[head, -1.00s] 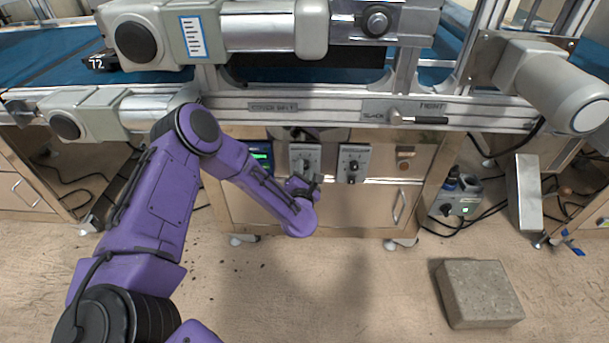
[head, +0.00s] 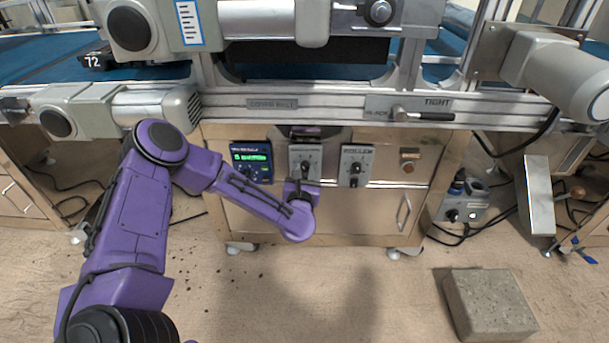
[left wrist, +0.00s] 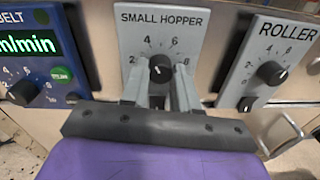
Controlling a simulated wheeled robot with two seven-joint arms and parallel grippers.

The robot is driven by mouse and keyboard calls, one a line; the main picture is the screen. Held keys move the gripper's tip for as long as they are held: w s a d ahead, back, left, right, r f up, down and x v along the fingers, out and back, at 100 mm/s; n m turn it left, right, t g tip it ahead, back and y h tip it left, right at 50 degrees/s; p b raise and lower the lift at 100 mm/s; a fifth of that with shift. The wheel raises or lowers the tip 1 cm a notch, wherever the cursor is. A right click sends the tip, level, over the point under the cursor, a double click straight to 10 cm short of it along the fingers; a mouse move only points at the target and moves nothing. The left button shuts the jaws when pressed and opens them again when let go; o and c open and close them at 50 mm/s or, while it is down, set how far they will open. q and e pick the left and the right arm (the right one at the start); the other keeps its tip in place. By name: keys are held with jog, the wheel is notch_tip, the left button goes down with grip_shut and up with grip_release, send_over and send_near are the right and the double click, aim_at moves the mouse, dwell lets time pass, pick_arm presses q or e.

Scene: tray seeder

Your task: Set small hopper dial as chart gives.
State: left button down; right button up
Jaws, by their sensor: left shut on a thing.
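The small hopper dial (left wrist: 160,68) is a black knob on a grey panel (head: 306,151) marked SMALL HOPPER, with numbers around it. In the left wrist view, the fingers of my left gripper (left wrist: 160,88) stand on either side of the dial and are shut on it. The fine position of the dial's pointer is hard to read. In the head view, my left gripper (head: 301,187) is at the lower part of this panel, and the arm comes from the left. My right gripper is not in view. No readable chart shows.
The roller panel (left wrist: 262,60) with its own knob stands just right. The belt display (head: 251,160), lit green, is just left. A lever (head: 420,116) sits on the rail above, near the word TIGHT. A stone block (head: 489,303) lies on the floor at right.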

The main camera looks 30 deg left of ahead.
pick_arm(q)
jog(key=shift+d+f, duration=0.1)
jog(key=c, duration=0.8)
grip_release()
jog(key=shift+c, duration=0.2)
jog(key=p+v, duration=0.1)
jog(key=v, duration=0.9)
jog(key=shift+s, duration=0.25)
jog(key=shift+d, duration=0.1)
